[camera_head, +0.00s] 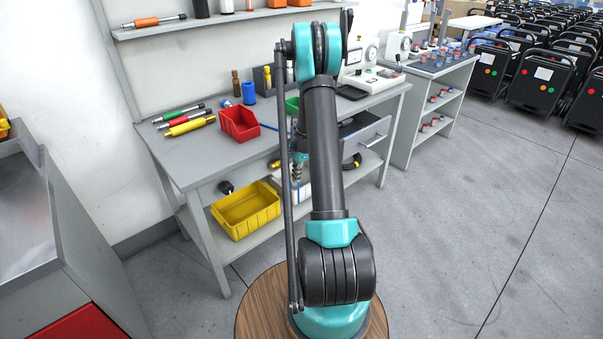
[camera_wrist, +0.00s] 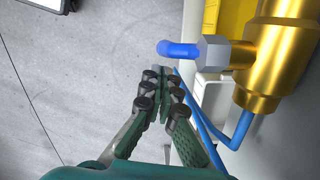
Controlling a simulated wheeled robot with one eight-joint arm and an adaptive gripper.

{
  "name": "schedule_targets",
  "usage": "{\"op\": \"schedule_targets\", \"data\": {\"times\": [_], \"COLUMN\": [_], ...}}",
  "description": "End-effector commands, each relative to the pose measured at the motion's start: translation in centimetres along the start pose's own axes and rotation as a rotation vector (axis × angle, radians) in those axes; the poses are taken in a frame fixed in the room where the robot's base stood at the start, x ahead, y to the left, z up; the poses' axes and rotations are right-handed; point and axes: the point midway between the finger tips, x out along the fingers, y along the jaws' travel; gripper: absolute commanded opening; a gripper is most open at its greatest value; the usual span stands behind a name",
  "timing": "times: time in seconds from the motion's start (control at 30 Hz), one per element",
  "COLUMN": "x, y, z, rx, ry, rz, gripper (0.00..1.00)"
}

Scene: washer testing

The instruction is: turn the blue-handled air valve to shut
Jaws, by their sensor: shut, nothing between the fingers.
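In the wrist view, the air valve's blue handle (camera_wrist: 180,49) sticks out to the left from a grey metal fitting (camera_wrist: 213,51). The fitting joins a brass cylinder (camera_wrist: 265,65) at the right. My gripper (camera_wrist: 163,72) is shut and empty, its dark green fingers pointing up the picture. The fingertips are just below and slightly left of the blue handle, apart from it in the picture; the depth gap is unclear. In the head view, my arm hides the valve area, and I cannot make out the handle there.
Blue tubing (camera_wrist: 218,128) runs close along the right of my fingers. In the head view, the workbench (camera_head: 195,170) holds a red bin (camera_head: 239,124), with a yellow bin (camera_head: 246,209) on its lower shelf. The floor (camera_head: 450,220) at the right is clear.

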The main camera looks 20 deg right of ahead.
Motion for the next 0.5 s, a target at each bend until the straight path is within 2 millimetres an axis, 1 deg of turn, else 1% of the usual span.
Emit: {"op": "schedule_targets", "data": {"times": [0.13, 0.4, 0.5], "x": [0.11, 0.11, 0.52], "y": [0.03, 0.02, 0.11], "z": [0.44, 0.46, 0.96], "rx": [0.000, 0.000, -0.001], "ry": [0.000, 0.000, 0.000], "rz": [0.000, 0.000, 0.000], "gripper": [0.00, 0.00, 0.00]}}
